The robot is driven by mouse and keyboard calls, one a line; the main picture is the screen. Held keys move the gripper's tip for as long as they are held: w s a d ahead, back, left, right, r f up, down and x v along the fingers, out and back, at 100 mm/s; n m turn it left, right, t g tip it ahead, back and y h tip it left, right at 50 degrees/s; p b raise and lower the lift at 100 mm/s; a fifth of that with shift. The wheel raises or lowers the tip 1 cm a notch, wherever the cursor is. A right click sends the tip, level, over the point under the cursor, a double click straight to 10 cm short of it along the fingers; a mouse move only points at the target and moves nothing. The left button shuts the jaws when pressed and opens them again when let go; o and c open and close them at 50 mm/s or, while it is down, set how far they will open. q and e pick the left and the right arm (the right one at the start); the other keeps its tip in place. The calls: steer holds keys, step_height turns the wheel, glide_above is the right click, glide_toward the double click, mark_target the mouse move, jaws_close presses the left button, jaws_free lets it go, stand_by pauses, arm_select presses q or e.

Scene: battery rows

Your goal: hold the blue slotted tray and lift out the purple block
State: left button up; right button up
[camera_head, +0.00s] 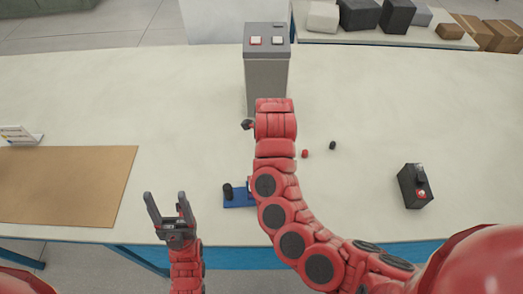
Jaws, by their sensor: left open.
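The blue slotted tray (238,203) lies near the front edge of the table, its right part hidden behind my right arm. A black block (228,191) stands upright at its left end. I cannot make out a purple block. My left gripper (165,195) is open and empty, to the left of the tray and apart from it. My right arm reaches over and past the tray. Only a small dark part of my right gripper (248,124) shows beside the arm, so its jaws are hidden.
A grey box with two buttons (267,75) stands behind my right arm. A small red piece (305,154) and a black piece (333,145) lie right of the arm. A black box (414,187) stands further right. A brown mat (70,182) lies left.

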arm_select(q)
steer(key=shift+o, duration=0.4)
steer(key=w+f+m+g+y, duration=0.1)
steer(key=w+f+g, duration=0.1)
steer(key=w, duration=0.7)
steer(key=w+d+f+m+g+y, duration=0.1)
steer(key=w+f+g+y, duration=0.1)
steer(key=w, duration=0.7)
steer(key=shift+d+f+m+g, duration=0.25)
steer(key=shift+f+m+g, duration=0.15)
steer(key=shift+g, duration=0.5)
steer(key=w+d+f+m+g+y, duration=0.1)
steer(key=w+d+f+m+g, duration=0.1)
steer(key=w+f+m+g, duration=0.45)
steer(key=w+d+f+m+g+y, duration=0.1)
steer(key=w+d+f+g, duration=0.3)
steer(key=w, duration=0.6)
steer(key=m+g+y, duration=0.5)
steer(key=m+g, duration=1.1)
steer(key=m, duration=0.1)
glide_toward(228, 193)
steer(key=f, duration=0.4)
steer(key=w+f, duration=0.1)
steer(key=f, duration=0.8)
steer(key=shift+w+a, duration=0.2)
steer(key=shift+w, duration=0.2)
